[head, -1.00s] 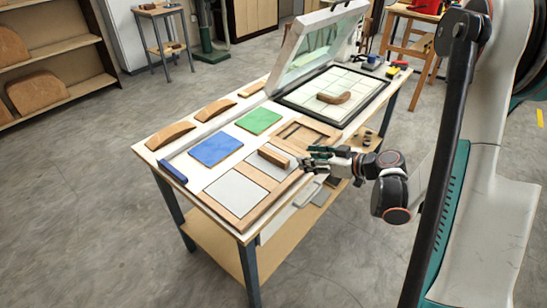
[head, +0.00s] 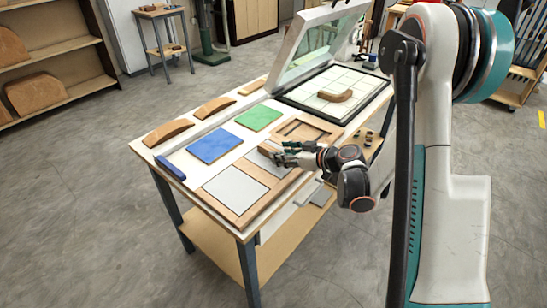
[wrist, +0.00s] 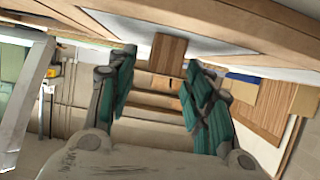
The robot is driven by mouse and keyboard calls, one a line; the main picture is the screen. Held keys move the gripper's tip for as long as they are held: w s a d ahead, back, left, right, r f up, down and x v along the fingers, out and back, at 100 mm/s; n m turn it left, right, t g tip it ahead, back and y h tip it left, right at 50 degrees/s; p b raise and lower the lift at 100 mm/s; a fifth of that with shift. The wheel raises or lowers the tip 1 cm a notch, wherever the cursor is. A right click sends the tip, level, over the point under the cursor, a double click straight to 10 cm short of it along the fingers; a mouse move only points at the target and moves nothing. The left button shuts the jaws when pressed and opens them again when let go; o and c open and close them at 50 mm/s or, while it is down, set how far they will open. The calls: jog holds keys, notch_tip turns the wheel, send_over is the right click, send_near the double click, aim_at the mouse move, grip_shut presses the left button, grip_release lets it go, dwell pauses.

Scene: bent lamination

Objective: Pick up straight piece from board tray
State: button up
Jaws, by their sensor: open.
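The straight piece (head: 266,148) is a short wooden block lying on the board tray (head: 238,213), a wooden frame with grey panels. In the head view my gripper (head: 281,153) is low over the tray at the piece's right end and hides much of it. In the wrist view, which looks upside down, the piece (wrist: 168,50) shows its striped wood ahead, between the spread green fingers of my gripper (wrist: 162,66). The fingers are open and empty. I cannot tell whether they touch the piece.
A blue panel (head: 215,147) and a green panel (head: 258,118) lie beyond the tray. Curved wooden pieces (head: 168,132) line the far-left edge.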

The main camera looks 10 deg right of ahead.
jog(key=shift+x, duration=1)
jog(key=shift+r, duration=0.1)
grip_shut()
